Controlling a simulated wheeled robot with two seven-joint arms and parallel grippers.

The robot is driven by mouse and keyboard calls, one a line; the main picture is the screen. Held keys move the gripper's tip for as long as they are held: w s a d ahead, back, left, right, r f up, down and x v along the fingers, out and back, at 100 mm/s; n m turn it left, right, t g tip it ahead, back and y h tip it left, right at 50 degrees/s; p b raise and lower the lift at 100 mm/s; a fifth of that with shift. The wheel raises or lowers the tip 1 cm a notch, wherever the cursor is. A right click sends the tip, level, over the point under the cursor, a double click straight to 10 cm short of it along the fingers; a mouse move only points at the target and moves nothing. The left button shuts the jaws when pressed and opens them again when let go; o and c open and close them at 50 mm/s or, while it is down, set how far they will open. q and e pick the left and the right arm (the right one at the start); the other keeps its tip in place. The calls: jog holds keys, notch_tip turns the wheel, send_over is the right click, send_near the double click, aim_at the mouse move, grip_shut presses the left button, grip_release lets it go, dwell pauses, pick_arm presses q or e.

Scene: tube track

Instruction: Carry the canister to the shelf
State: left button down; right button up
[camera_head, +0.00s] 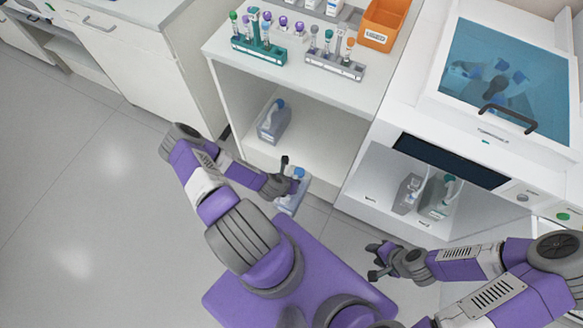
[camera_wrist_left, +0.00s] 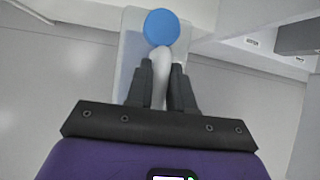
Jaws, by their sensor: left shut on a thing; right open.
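The canister (camera_head: 291,199) is translucent blue-grey with a blue cap. My left gripper (camera_head: 289,174) is shut on it and holds it in front of the open shelf. In the left wrist view the fingers (camera_wrist_left: 161,88) close around the white handle of the canister (camera_wrist_left: 131,55), below the blue cap. The shelf (camera_head: 309,170) is the white compartment under the counter with the tube racks. My right gripper (camera_head: 377,262) is open and empty, low at the right of my base.
Another canister (camera_head: 274,121) with a blue cap stands inside the shelf at the left. Two bottles (camera_head: 409,193) stand in the right compartment. Tube racks (camera_head: 259,47) and an orange bin (camera_head: 384,22) are on the counter. The shelf floor is clear at its middle and right.

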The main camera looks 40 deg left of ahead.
pick_arm(q)
jog(key=w+a+b, duration=0.3)
jog(key=w, duration=1)
jog(key=w+a+b, duration=0.2)
jog(key=w+a, duration=0.1)
jog(key=w, duration=1.1)
jog(key=shift+w+a+f+b, duration=0.25)
jog(key=shift+a+f+b, duration=0.05)
jog(key=shift+f+b, duration=0.1)
jog(key=shift+s+f+b, duration=0.1)
jog(key=shift+f+b, duration=0.45)
jog(key=shift+b, duration=0.1)
jog(key=shift+d, duration=0.1)
jog(key=c, duration=0.9)
grip_release()
jog(key=shift+f, duration=0.1)
